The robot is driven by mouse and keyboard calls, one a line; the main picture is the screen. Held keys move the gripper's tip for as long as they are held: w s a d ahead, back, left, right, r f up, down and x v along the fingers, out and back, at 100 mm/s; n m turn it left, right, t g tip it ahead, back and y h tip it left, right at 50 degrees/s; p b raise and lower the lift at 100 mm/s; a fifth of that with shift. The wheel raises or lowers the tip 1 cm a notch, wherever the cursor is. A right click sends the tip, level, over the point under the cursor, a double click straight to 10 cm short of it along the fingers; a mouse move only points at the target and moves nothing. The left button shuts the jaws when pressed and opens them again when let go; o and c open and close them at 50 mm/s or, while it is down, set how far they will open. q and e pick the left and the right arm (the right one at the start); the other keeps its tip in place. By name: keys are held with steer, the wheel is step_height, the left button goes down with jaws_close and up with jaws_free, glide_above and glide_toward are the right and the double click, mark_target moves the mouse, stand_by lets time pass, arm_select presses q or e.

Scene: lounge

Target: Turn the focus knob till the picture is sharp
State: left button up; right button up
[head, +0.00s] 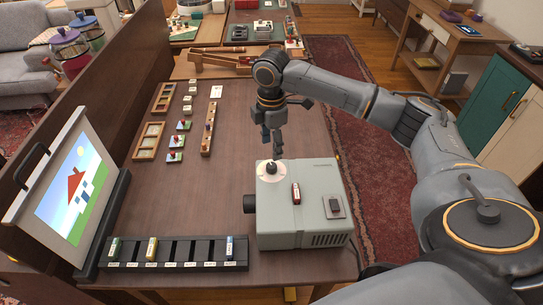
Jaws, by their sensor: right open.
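A grey projector (300,226) stands near the front of the dark wooden table, with its dark lens (249,204) facing left. On its top is a focus knob (271,168) with a white round base and a dark centre. The screen (75,188) at the left shows a red-roofed house, a sun and green ground; its edges look fairly clear at this size, but fine sharpness cannot be told. My right gripper (273,146) is open, pointing down just above and behind the knob; contact cannot be told. My left gripper is out of view.
The projector top also bears a red switch (296,193) and a dark square control (334,207). A black slotted rack (180,250) with a few coloured slides lies in front. Wooden trays (148,140) and small pieces lie farther back. The table's middle is clear.

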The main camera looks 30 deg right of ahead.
steer(key=shift+r, duration=2.2)
steer(key=shift+f, duration=0.15)
